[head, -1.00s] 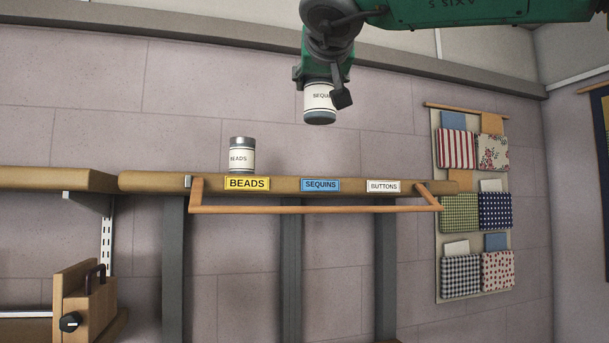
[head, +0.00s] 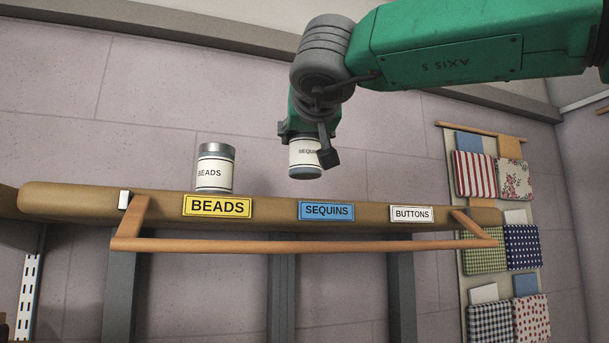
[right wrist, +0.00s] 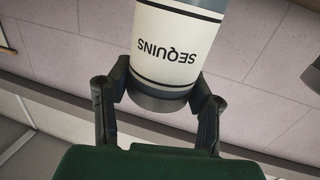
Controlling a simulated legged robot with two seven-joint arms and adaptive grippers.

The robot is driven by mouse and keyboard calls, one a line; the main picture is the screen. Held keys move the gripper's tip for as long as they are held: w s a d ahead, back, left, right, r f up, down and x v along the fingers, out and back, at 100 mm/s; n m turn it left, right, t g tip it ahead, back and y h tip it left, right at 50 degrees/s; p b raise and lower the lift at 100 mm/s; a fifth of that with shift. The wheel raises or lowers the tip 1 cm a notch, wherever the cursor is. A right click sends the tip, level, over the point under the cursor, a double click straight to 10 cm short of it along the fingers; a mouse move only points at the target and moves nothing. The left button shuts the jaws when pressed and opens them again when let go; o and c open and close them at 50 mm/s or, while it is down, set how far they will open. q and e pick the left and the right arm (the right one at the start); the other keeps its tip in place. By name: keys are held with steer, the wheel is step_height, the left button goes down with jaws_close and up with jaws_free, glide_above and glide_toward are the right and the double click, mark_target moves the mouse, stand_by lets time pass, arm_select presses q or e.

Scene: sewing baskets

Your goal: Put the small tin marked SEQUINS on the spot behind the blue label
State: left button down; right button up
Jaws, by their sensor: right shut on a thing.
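The small tin marked SEQUINS (head: 304,160) is white with grey ends and hangs roughly upright. My right gripper (head: 306,143) is shut on its upper end. In the right wrist view the tin (right wrist: 180,45) appears inverted between both fingers (right wrist: 165,92). The blue SEQUINS label (head: 326,211) is on the front edge of the wooden shelf (head: 275,214). The tin is above the shelf, slightly left of the blue label's middle, with a small visible gap below it. The spot behind the label looks empty, though the low viewing angle hides most of the shelf top. My left gripper is out of view.
A BEADS tin (head: 214,170) stands on the shelf behind the yellow BEADS label (head: 217,206). A white BUTTONS label (head: 411,214) is to the right, with no tin seen behind it. A wooden rail (head: 300,246) runs in front. A fabric pocket hanging (head: 480,175) is on the wall.

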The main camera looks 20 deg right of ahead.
mark_target(310, 155)
steer(key=f, duration=0.2)
steer(key=w+f+b, duration=0.1)
steer(key=shift+d+f, duration=0.25)
steer(key=shift+f, duration=0.15)
steer(key=shift+d+f, duration=0.2)
steer(key=shift+f, duration=0.1)
steer(key=shift+s+d, duration=0.25)
steer(key=shift+f, duration=0.1)
steer(key=o, duration=1.3)
steer(key=shift+w+a, duration=0.15)
steer(key=shift+a, duration=0.05)
steer(key=shift+c, duration=0.2)
steer(key=shift+a, duration=0.35)
steer(key=shift+s, duration=0.6)
steer(key=s+a+b, duration=0.1)
steer(key=s+b, duration=0.1)
steer(key=s, duration=0.8)
steer(key=shift+s+a+r, duration=0.35)
